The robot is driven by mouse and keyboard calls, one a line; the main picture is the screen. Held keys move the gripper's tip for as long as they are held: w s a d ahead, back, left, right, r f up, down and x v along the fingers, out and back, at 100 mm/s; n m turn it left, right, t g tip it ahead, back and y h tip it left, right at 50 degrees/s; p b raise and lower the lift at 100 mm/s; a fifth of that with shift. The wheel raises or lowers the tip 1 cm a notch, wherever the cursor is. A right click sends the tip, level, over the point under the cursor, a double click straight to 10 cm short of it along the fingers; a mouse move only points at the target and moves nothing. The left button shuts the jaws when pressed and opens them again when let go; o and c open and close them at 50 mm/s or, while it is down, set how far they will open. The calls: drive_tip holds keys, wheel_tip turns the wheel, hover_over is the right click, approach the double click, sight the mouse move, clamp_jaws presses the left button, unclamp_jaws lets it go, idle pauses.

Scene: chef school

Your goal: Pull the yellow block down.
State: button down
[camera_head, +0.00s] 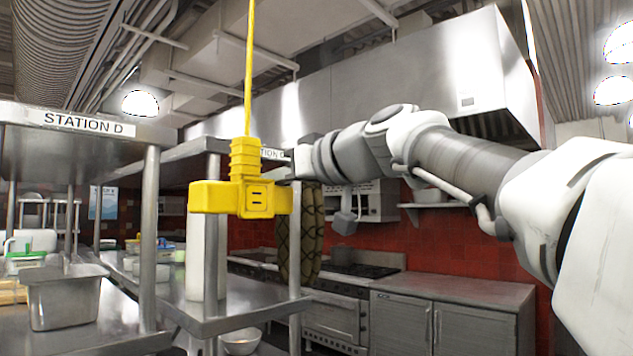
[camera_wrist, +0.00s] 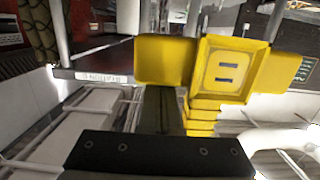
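The yellow block (camera_head: 240,198) hangs upright from a yellow cord (camera_head: 249,70), with a ribbed neck on top, side arms and two dark slots on its face. My gripper (camera_head: 278,173) reaches in from the right, its tip beside the neck and just above the right side arm. In the wrist view the block (camera_wrist: 229,68) appears inverted, close and right of centre. My gripper's dark fingers (camera_wrist: 158,92) stand together at the middle there, beside the neck, with nothing seen between them. They look shut. Whether they touch the block is unclear.
Steel shelving marked Station D (camera_head: 85,123) stands at the left, with a steel pan (camera_head: 65,300) on it. A counter post (camera_head: 210,235) is behind the block. A stove (camera_head: 340,270) and cabinet (camera_head: 450,315) line the red wall. Open air lies below the block's right side.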

drive_tip(key=shift+f, duration=0.35)
wheel_tip(320, 180, down, 5)
drive_tip(key=b, duration=0.5)
drive_tip(key=shift+r, duration=0.2)
drive_tip(key=shift+r+p, duration=2.5)
drive_tip(key=shift+r, duration=0.55)
drive_tip(key=r+b+v, duration=0.1)
drive_tip(key=b+v, duration=0.1)
drive_tip(key=v, duration=0.6)
drive_tip(key=s+d+f+m+g+h, duration=0.1)
drive_tip(key=s+d+f+m+h, duration=0.2)
drive_tip(key=f, duration=1.2)
drive_tip(key=s+d+f+m+g+h+p, duration=0.1)
drive_tip(key=s+d+f+m+g+h, duration=0.1)
drive_tip(key=s+d+f+h, duration=0.3)
drive_tip(key=s+d+f+m+g+h+p, duration=0.1)
drive_tip(key=s+d+f+m+h, duration=0.3)
drive_tip(key=f, duration=2.2)
drive_tip(key=s+d+g, duration=0.1)
drive_tip(key=s+d, duration=0.5)
drive_tip(key=shift+s+m+h, duration=0.35)
drive_tip(key=shift+m+h, duration=0.05)
drive_tip(key=shift+d, duration=0.15)
